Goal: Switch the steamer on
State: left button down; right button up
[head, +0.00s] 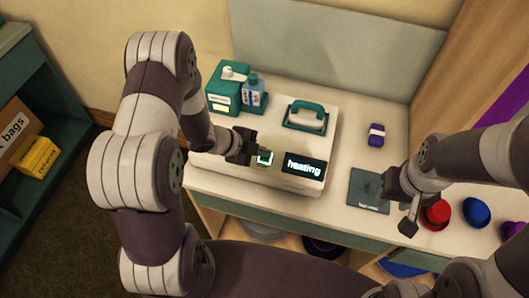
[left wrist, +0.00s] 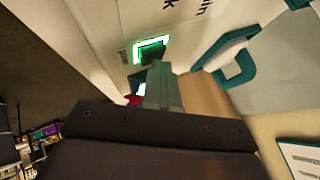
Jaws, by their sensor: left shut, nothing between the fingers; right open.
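The steamer is a pale unit (head: 225,168) on the counter with a teal-handled head (head: 306,116) on top. Its dark display (head: 303,166) reads "heating" in lit letters. A switch (head: 265,158) with a lit green-white border is left of the display; the lit border also shows in the left wrist view (left wrist: 151,43). My left gripper (head: 256,156) is shut and empty, its tip at the switch and partly covering it. I cannot tell whether it touches. My right gripper (head: 409,208) is open and empty, above the counter to the right, apart from the steamer.
Red (head: 436,213) and blue (head: 477,211) round items lie near my right arm.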

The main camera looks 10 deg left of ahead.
pick_arm(q)
jog(key=shift+r, duration=0.2)
notch_tip(320, 180, up, 6)
jog(key=p, duration=0.6)
jog(key=shift+r, duration=0.2)
jog(key=shift+f, duration=0.15)
dwell(1.0)
